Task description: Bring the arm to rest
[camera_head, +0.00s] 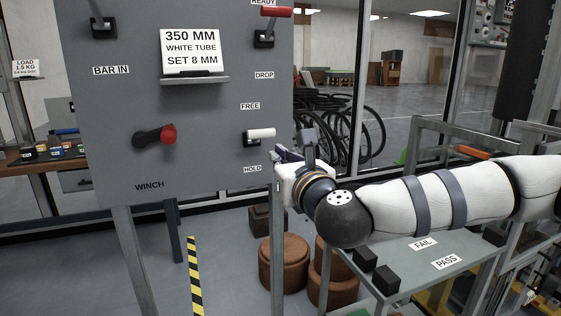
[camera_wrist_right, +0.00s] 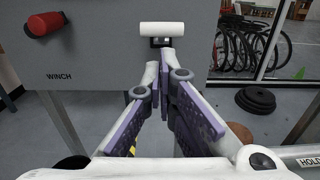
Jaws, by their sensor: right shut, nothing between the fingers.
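My right arm (camera_head: 440,196) reaches in from the right in the head view. Its gripper (camera_head: 282,154) is at the right edge of the grey panel (camera_head: 215,110), just below and right of the white-handled lever (camera_head: 260,134) between the FREE and HOLD labels. In the right wrist view the fingers (camera_wrist_right: 172,75) are shut with nothing between them. They point toward the white handle (camera_wrist_right: 170,29), which shows beyond and above the fingertips, apart from them in the picture. My left gripper is not in view.
The panel also carries a red winch knob (camera_head: 167,134), a red-handled lever (camera_head: 276,12) and a sign shelf (camera_head: 195,80). A bench with FAIL and PASS labels (camera_head: 423,244) stands under my right arm. Brown round stools (camera_head: 284,264) stand on the floor below.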

